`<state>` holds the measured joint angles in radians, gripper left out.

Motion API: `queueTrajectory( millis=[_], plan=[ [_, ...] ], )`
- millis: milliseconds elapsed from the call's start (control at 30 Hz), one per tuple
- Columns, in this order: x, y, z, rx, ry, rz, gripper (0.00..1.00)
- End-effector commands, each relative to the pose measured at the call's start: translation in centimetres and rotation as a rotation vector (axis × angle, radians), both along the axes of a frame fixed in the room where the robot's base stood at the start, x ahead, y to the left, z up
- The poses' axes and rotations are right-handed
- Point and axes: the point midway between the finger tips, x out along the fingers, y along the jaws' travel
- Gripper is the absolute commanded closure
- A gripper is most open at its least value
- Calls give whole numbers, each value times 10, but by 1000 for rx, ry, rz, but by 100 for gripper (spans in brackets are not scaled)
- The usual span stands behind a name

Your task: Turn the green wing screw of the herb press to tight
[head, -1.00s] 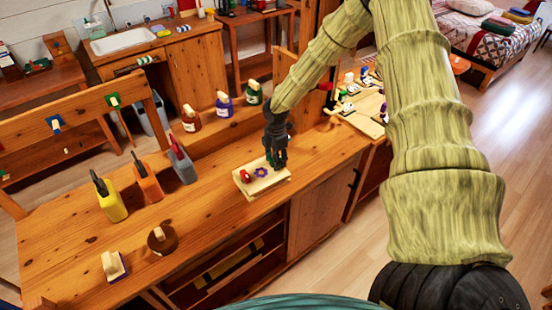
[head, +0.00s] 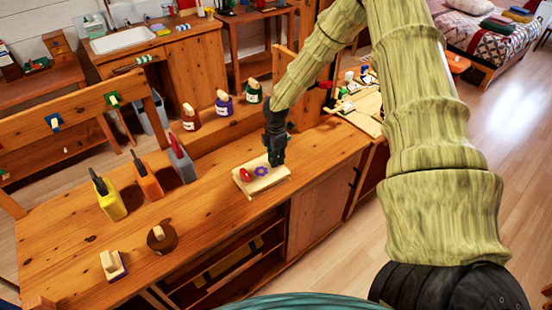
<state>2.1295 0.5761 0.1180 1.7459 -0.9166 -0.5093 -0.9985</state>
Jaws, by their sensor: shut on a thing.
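The herb press (head: 256,184) is a small pale wooden board on the wooden counter, near its front edge. A red knob (head: 245,175) and a purple flower-shaped knob (head: 261,171) stand on its left and middle. My gripper (head: 276,160) points down over the right part of the board, shut. The green wing screw is hidden behind or between the fingers at that spot. The grip itself is too small to see clearly.
Yellow (head: 110,199), orange (head: 148,181) and grey (head: 181,161) containers stand left on the counter. Several bottles with wooden stoppers, one purple (head: 224,104), line the back ledge. A brown round item (head: 160,239) lies front left. The counter between is clear.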

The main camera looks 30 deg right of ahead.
Motion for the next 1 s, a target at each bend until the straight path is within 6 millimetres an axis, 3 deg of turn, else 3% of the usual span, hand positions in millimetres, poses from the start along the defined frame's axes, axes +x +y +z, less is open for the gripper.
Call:
queueTrajectory(
  millis=[1000],
  plan=[
    [1,0,-1,0,-2,-936,100]
  ],
)
